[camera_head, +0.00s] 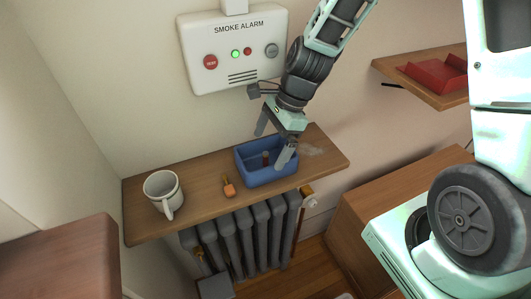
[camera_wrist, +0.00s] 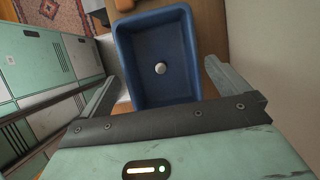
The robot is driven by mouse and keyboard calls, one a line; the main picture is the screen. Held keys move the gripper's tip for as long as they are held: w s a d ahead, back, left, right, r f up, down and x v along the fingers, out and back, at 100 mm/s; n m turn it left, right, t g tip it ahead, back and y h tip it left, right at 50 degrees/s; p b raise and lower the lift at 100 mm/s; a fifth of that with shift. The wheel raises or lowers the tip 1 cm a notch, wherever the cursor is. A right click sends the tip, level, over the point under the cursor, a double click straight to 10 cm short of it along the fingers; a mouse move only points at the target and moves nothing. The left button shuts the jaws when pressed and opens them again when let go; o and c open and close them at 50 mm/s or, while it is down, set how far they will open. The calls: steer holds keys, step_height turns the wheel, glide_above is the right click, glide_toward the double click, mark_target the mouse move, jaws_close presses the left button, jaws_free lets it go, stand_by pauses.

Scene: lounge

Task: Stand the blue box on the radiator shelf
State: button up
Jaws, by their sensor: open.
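The blue box (camera_head: 254,177) is an open-topped tray sitting upright, opening up, on the right part of the wooden radiator shelf (camera_head: 205,194). A small object lies inside it, brownish in the head view and pale and round on top in the wrist view. My gripper (camera_head: 271,150) points down at the box and is open. In the wrist view the blue box (camera_wrist: 146,103) shows between the two spread fingers of my gripper (camera_wrist: 160,75), one finger toward each side. I cannot tell whether the fingers touch the walls.
A white mug (camera_head: 162,190) stands at the shelf's left, and a small orange object (camera_head: 229,187) lies left of the box. A smoke alarm panel (camera_head: 235,62) is on the wall above. A grey radiator (camera_head: 245,238) is below. A red tray (camera_head: 435,76) rests on another shelf.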

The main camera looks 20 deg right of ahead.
steer(key=shift+v, duration=0.9)
steer(key=s+a+r+n+h, duration=0.1)
steer(key=s+a+r+n, duration=0.1)
steer(key=s+n, duration=0.4)
steer(key=s+a+r+n+h, duration=0.1)
steer(key=s+a+r+n, duration=0.2)
steer(key=s+n, duration=0.4)
steer(key=s+a+r+n+h, duration=0.1)
steer(key=s+r+n, duration=0.4)
steer(key=n, duration=0.7)
steer(key=shift+s+a+n+h, duration=0.4)
steer(key=shift+s+a, duration=0.3)
steer(key=shift+s, duration=0.3)
